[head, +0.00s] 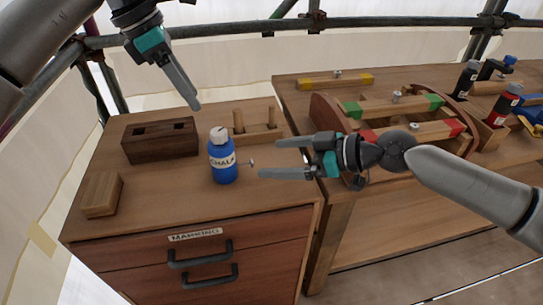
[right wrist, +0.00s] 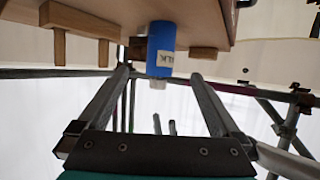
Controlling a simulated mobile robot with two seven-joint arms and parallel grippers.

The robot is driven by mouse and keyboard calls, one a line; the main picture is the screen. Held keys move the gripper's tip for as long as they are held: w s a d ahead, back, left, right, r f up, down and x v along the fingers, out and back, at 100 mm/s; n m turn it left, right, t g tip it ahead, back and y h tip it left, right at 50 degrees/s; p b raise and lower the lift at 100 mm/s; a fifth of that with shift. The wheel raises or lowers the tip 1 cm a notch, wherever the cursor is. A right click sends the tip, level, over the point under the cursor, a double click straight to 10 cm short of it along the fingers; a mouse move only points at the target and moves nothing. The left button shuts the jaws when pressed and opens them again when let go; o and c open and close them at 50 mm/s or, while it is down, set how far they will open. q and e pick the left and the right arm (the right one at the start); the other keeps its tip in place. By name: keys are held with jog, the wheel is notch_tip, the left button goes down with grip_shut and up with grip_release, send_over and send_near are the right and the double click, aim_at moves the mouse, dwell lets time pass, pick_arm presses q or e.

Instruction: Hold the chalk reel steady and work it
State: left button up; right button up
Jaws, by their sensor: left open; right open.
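The chalk reel (head: 222,160) is a blue bottle-shaped body with a white cap and a "CHALK" label, standing upright on the wooden cabinet top. A small crank with a knob (head: 251,162) sticks out from its right side. The reel also shows upside down in the right wrist view (right wrist: 161,45), beyond and between my fingers. My left gripper (head: 194,104) is above and behind the reel, its fingers pointing down, apart from it. My right gripper (head: 269,158) is open and empty just right of the reel, fingers pointing left toward the crank, seemingly not touching it.
A dark slotted block (head: 160,139) stands behind left of the reel, and a pegged wooden rack (head: 257,133) behind right. A light wooden block (head: 102,194) lies at the left edge. The "MARKING" drawer front (head: 200,250) is below. A workbench (head: 290,88) with a curved wooden frame stands right.

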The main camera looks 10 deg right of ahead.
aim_at(222, 162)
jog(key=x, duration=1.5)
jog(key=shift+a+f, duration=0.1)
jog(key=shift+a, duration=0.05)
jog(key=shift+c, duration=0.4)
jog(key=c, duration=1.4)
jog(key=shift+s, duration=0.1)
